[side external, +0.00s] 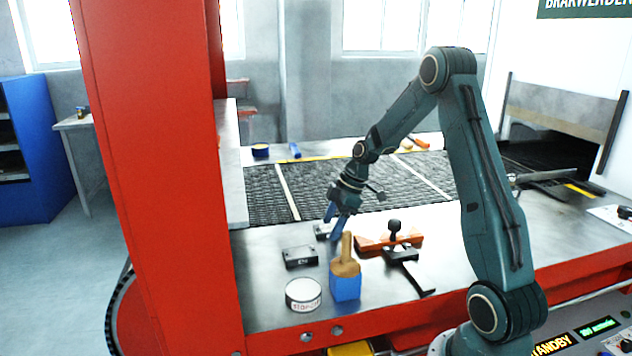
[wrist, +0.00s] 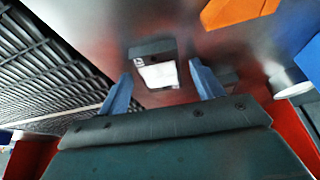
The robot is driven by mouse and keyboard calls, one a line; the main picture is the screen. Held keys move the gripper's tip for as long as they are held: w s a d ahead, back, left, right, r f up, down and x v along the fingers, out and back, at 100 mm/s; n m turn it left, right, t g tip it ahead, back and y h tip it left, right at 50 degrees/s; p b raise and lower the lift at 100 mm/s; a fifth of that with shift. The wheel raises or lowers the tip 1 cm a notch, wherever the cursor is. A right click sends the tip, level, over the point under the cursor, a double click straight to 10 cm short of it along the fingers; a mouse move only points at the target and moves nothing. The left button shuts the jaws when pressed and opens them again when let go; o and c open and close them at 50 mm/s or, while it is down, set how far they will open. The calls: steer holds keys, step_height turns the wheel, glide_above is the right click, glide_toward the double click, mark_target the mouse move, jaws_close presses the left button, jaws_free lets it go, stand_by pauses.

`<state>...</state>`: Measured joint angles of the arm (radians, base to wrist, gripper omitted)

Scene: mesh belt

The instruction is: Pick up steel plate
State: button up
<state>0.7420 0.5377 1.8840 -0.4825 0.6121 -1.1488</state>
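A small grey block (side external: 322,231), which I take for the steel plate, lies on the metal table just below my gripper (side external: 334,220). In the wrist view the plate (wrist: 158,70) shows a bright, pale face and a dark grey end with small marks. My gripper (wrist: 160,72) is open, with its two blue fingers spread to the left and right of the plate. A clear gap shows on each side in the wrist view. The side view does not show whether the fingertips reach down beside it. The fingers partly hide the plate there.
A black block (side external: 300,257), a white tin (side external: 303,294) and a blue box with a tan brush (side external: 345,286) stand nearby at the front. An orange clamp-like tool (side external: 375,242) lies to the right. The mesh belt (side external: 315,190) runs behind, and a red post (side external: 150,170) stands left.

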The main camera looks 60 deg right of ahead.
steer(key=c, duration=1.2)
steer(key=shift+r, duration=0.2)
step_height(320, 180, up, 20)
steer(key=shift+f, duration=0.15)
